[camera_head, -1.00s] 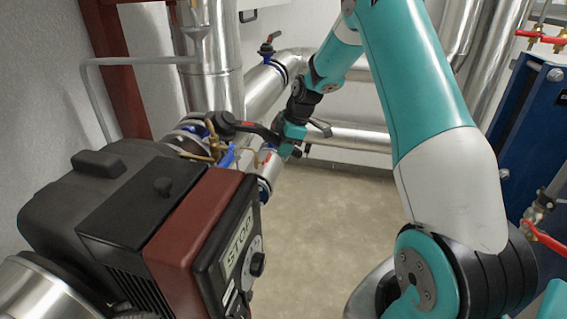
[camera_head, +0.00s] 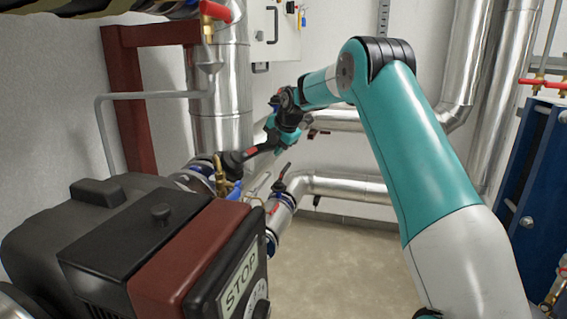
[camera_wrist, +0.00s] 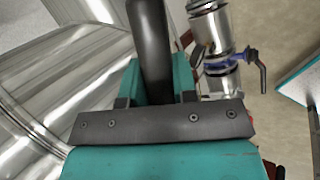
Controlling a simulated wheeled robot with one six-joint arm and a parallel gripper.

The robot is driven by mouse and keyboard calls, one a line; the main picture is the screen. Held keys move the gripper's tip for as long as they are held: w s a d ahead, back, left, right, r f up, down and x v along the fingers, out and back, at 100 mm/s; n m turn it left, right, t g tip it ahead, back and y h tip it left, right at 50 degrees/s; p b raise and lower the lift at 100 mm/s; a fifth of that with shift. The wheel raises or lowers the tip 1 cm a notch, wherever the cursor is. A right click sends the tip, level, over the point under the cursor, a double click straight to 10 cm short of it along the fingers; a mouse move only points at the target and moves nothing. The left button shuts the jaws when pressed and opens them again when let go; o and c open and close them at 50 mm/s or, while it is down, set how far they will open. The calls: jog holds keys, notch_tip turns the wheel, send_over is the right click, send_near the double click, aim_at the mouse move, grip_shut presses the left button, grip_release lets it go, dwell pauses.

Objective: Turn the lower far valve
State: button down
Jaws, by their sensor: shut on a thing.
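My gripper (camera_head: 276,142) is at the end of the teal arm, left of the picture's middle in the head view. It is shut on a long dark valve lever (camera_head: 238,157) with a red patch. In the wrist view the black lever (camera_wrist: 150,40) runs up between the teal fingers of my gripper (camera_wrist: 157,85). Another valve (camera_head: 281,190), with a blue collar and a dark lever standing up at a slant, sits on the lower silver pipe. A blue-collared valve with a dark lever (camera_wrist: 262,72) shows right of the gripper in the wrist view. The lever's far end is partly hidden by the gripper.
A black and red-brown pump unit with a STOP sign (camera_head: 239,284) fills the lower left. Silver pipes (camera_head: 345,188) run along the back wall. A blue plate exchanger (camera_head: 533,170) stands at the right. The floor (camera_head: 340,270) between is clear.

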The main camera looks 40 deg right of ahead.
jog(key=shift+w+a+r+n+t+b, duration=0.15)
jog(key=shift+w+a+r+n+t, duration=0.1)
jog(key=shift+w+r+n, duration=0.3)
jog(key=shift+w+a+r+n+t+b, duration=0.15)
jog(key=shift+w+a+r+n+t, duration=0.1)
jog(key=shift+w+r+n, duration=0.35)
jog(key=shift+w+a+r+n+t+b, duration=0.15)
jog(key=shift+w+a+r+n+t, duration=0.2)
jog(key=shift+r, duration=0.45)
jog(key=c, duration=0.9)
grip_release()
jog(key=shift+w, duration=0.1)
jog(key=shift+f, duration=0.2)
jog(key=b+v, duration=0.1)
jog(key=v, duration=1.6)
jog(key=shift+r+b, duration=0.35)
jog(key=shift+r, duration=0.05)
